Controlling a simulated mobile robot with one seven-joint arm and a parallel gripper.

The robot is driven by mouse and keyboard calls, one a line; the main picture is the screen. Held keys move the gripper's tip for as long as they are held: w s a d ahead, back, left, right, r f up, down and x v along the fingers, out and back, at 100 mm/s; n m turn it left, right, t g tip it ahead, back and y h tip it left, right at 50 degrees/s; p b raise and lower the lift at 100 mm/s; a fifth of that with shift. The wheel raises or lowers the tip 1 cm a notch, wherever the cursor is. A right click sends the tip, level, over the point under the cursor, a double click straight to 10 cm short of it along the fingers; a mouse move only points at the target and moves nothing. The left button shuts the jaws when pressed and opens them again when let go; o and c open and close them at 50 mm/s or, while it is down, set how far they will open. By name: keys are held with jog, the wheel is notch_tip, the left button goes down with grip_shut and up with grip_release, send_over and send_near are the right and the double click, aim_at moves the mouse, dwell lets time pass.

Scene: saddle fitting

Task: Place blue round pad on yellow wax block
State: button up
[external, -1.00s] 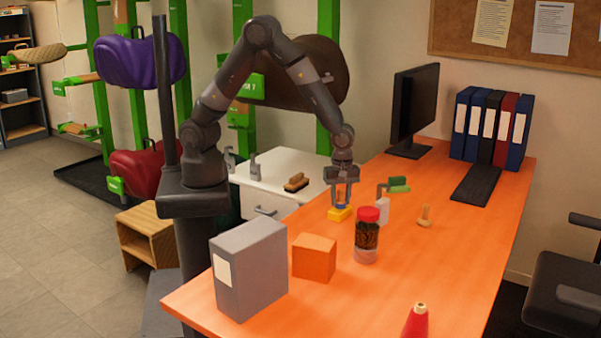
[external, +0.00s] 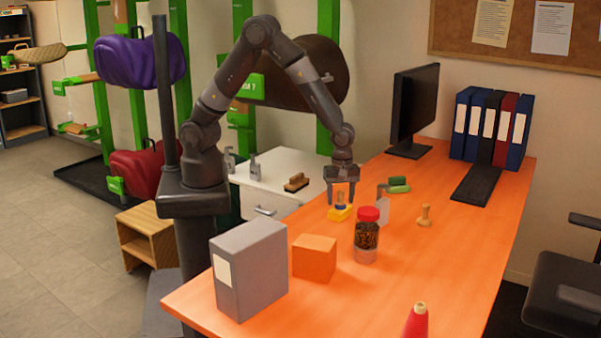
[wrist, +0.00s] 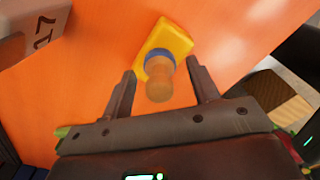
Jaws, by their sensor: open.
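The yellow wax block (external: 337,214) lies on the orange table below my gripper; it also shows in the wrist view (wrist: 172,36). The blue round pad (wrist: 153,57) sits on the near part of the block's top, with its wooden knob (wrist: 159,86) pointing up toward the wrist camera. The pad is small in the external view (external: 340,206). My gripper (external: 341,199) is open above the block. In the wrist view its fingers (wrist: 161,70) stand on both sides of the knob with gaps, touching neither side. The knob hides part of the pad.
A red-lidded jar (external: 366,240) and a pale dispenser bottle (external: 382,211) stand close to the block at right. A green brush (external: 398,185) and a wooden knobbed tool (external: 425,216) lie farther right. An orange box (external: 314,258) and a grey binder (external: 250,270) stand in front.

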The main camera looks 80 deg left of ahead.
notch_tip(320, 180, up, 11)
jog(key=shift+r, duration=0.2)
jog(key=s+a+r+m+t+h, duration=0.1)
jog(key=s+a+r+m+t, duration=0.1)
jog(key=s+a+r+m, duration=0.55)
jog(key=s+a+r+m+t, duration=0.2)
jog(key=s+a+r+m, duration=0.3)
jog(key=a+r, duration=0.45)
jog(key=s+a+r+m+t+y, duration=0.1)
jog(key=s+a+m, duration=0.4)
jog(key=s, duration=0.3)
jog(key=shift+a+t, duration=0.3)
jog(key=shift+o, duration=0.3)
jog(key=shift+m, duration=0.25)
